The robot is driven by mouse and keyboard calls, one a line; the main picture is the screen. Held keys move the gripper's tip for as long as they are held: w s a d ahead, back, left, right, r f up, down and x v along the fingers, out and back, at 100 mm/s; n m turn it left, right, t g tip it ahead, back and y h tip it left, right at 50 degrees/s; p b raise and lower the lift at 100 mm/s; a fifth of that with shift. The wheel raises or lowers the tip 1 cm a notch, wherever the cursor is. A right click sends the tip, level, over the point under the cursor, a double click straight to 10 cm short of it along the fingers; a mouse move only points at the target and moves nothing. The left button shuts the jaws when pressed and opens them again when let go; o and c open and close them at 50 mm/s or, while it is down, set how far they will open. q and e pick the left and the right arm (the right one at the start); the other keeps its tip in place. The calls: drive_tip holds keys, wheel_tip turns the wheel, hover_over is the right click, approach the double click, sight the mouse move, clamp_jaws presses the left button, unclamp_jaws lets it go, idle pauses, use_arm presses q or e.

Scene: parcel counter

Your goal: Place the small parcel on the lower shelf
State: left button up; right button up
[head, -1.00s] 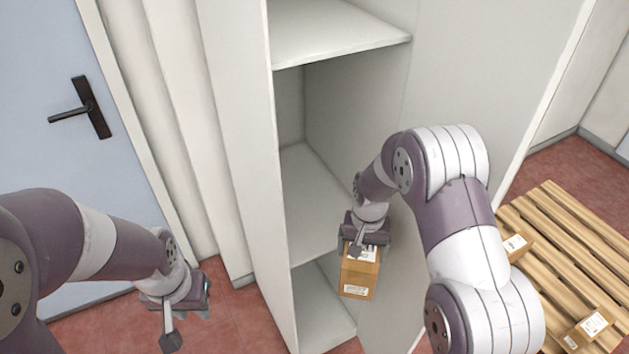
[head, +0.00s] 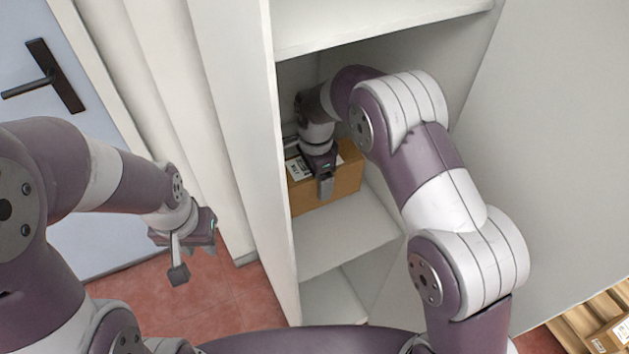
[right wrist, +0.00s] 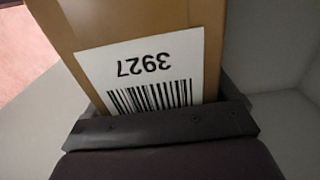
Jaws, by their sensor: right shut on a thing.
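The small parcel (head: 340,186) is a brown box with a white label. It is inside the cabinet, over the lower shelf (head: 340,240). My right gripper (head: 322,180) is shut on it from above. I cannot tell whether the parcel touches the shelf. In the right wrist view the parcel (right wrist: 195,40) fills the space at the jaws, with a label reading 3927 and a barcode. My left gripper (head: 190,258) hangs empty outside the cabinet at the left; its jaw gap is not clear.
The upper shelf (head: 380,35) is above my right arm. The cabinet's left side panel (head: 240,130) stands beside the parcel. A pallet (head: 585,320) with a parcel (head: 612,335) is at the lower right. A blue door (head: 60,60) is at the left.

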drive_tip(key=shift+f, duration=1.7)
drive_tip(key=shift+f, duration=0.1)
drive_tip(key=o, duration=1.3)
drive_tip(key=shift+r, duration=3.85)
